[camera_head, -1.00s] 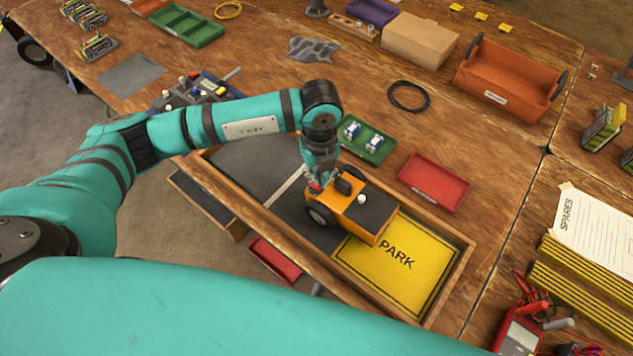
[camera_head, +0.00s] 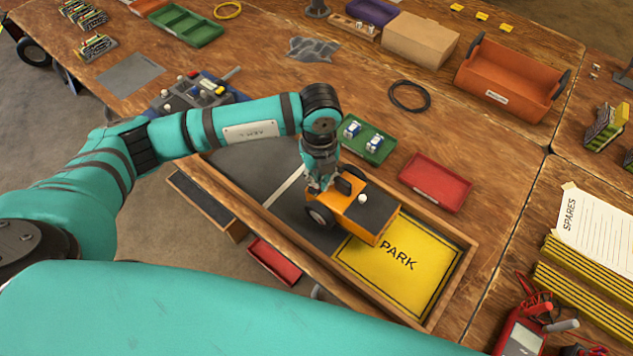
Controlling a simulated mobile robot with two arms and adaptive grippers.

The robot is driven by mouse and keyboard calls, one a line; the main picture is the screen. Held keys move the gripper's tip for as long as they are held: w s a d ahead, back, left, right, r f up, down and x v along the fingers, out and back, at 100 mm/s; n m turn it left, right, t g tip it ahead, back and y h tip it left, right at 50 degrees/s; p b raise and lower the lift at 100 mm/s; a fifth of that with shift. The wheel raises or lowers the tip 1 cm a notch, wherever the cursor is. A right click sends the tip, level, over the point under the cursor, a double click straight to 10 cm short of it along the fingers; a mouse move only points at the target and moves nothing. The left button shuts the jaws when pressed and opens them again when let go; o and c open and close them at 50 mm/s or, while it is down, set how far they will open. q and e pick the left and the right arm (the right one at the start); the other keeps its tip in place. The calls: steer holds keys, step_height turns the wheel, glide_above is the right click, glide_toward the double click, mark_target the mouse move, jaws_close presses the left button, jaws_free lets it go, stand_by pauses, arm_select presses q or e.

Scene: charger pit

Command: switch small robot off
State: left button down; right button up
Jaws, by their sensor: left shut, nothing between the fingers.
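The small robot (camera_head: 371,213) is an orange wheeled box with a dark top, a white knob and a black upright part. It stands in the wooden-rimmed pit, partly over the yellow PARK area (camera_head: 408,271). My left gripper (camera_head: 317,187) points down at the small robot's rear left end, by the black part. It is shut and empty; whether the fingertips touch the robot I cannot tell. The gripper hides that end, and no switch shows clearly. My right gripper is not in view.
A green tray (camera_head: 381,156) with two blue-white items and a red tray (camera_head: 436,182) lie behind the pit. An orange bin (camera_head: 508,80), a cardboard box (camera_head: 420,40) and a black ring (camera_head: 409,96) are farther back. A red meter (camera_head: 520,331) lies front right.

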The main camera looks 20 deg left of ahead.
arm_select(q)
steer(key=shift+f, duration=0.3)
steer(key=shift+r+p, duration=2.15)
steer(key=shift+r, duration=1.4)
